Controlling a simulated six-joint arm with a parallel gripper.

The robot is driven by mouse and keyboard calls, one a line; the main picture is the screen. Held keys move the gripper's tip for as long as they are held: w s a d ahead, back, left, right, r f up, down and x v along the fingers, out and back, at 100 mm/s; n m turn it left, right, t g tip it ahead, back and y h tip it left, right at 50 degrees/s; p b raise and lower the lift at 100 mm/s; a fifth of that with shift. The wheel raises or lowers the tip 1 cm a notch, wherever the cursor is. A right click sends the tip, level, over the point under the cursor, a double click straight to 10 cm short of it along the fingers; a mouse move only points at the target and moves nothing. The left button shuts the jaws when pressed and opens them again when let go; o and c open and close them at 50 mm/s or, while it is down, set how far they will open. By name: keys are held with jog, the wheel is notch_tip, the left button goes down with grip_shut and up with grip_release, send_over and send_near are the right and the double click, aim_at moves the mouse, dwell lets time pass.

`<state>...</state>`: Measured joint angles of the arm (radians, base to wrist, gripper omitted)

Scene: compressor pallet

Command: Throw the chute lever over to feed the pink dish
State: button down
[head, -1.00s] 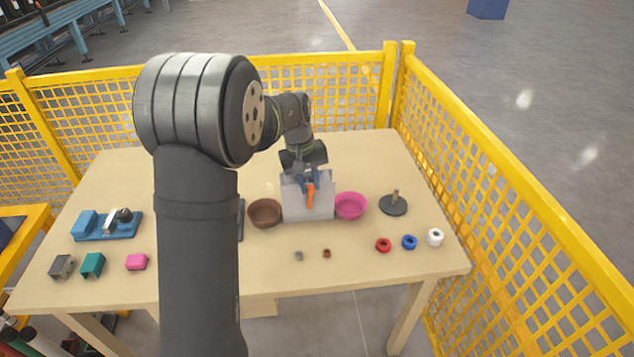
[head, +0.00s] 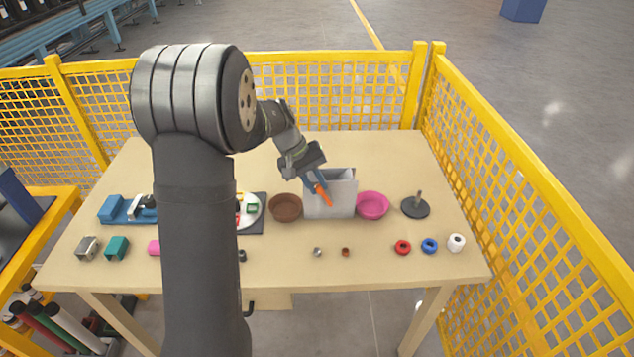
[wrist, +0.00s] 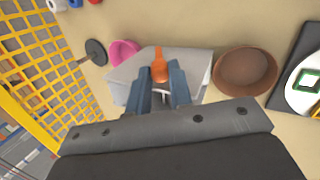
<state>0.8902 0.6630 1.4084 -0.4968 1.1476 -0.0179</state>
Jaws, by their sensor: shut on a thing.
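The grey chute box (head: 343,200) stands on the table between the brown bowl (head: 286,207) and the pink dish (head: 373,205). Its orange lever (head: 324,196) is on the front face and leans with its upper end toward the brown bowl. My gripper (head: 315,184) is at the lever's upper end, tilted with it. In the wrist view my gripper's blue-grey fingers (wrist: 162,82) are closed around the orange lever (wrist: 159,66). There the pink dish (wrist: 124,52) lies left of the box, partly hidden by it, and the brown bowl (wrist: 245,72) right.
A dark disc with a peg (head: 415,207) stands right of the pink dish. Red (head: 402,247), blue (head: 429,245) and white (head: 456,242) rings lie at the front right. Two small pieces lie before the box. Yellow mesh fencing (head: 520,190) borders the table.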

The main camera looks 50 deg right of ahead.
jog(key=shift+w+a+f, duration=0.1)
jog(key=shift+a+f, duration=0.15)
jog(key=shift+f, duration=0.1)
jog(key=c, duration=1.3)
grip_release()
jog(key=shift+r, duration=0.15)
jog(key=shift+d, duration=0.1)
jog(key=shift+w+r, duration=0.15)
jog(key=shift+r, duration=0.15)
jog(key=v, duration=1.6)
jog(key=shift+r, duration=0.35)
jog(key=shift+f, duration=0.1)
jog(key=x, duration=1.7)
